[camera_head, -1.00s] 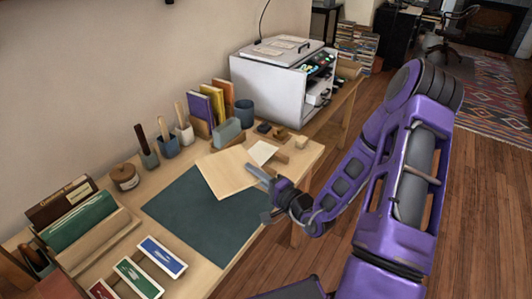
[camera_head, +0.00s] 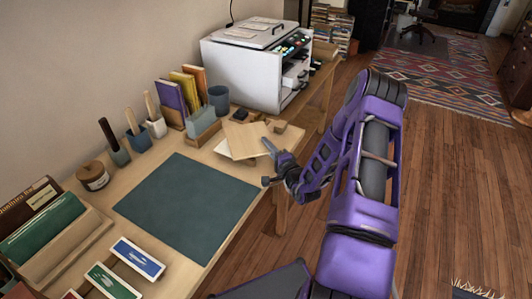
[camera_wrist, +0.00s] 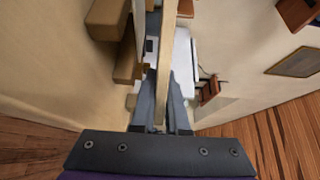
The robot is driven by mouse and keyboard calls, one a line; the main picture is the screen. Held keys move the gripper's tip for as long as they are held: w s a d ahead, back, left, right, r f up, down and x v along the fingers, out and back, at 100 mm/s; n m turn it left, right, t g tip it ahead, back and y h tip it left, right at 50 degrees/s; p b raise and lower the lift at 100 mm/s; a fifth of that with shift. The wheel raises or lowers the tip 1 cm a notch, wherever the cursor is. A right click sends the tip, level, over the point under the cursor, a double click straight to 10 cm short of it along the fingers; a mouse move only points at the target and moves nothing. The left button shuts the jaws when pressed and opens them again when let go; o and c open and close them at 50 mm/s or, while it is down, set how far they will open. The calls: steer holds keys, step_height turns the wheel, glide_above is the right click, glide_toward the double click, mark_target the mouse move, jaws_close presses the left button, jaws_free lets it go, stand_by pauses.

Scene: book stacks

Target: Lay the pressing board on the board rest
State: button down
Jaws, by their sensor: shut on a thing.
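The pressing board (camera_head: 245,140) is a thin pale wooden panel. My gripper (camera_head: 268,147) is shut on its right edge in the head view. It is held over the desk's right part, beyond the green mat; its exact height is unclear. In the wrist view the board (camera_wrist: 167,60) shows nearly edge-on as an upright strip between the fingers. Small wooden blocks (camera_head: 278,127) stand just beyond the board and may be the board rest. Two wooden blocks (camera_wrist: 128,64) also show left of the board in the wrist view. The board hides part of the desk there.
A green mat (camera_head: 190,206) lies bare on the desk. A pale sheet (camera_head: 222,149) shows beside the board. Books in a grey holder (camera_head: 203,125), a blue-grey cup (camera_head: 219,98) and a white printer (camera_head: 245,70) stand behind. Labelled boxes (camera_head: 137,257) lie at the front.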

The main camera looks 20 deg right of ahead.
mark_target(267, 160)
step_height(267, 160, down, 3)
steer(key=shift+f, duration=0.1)
steer(key=c, duration=0.9)
jaws_free()
steer(key=s, duration=0.8)
steer(key=s+d, duration=0.1)
steer(key=s, duration=0.3)
steer(key=shift+w, duration=0.1)
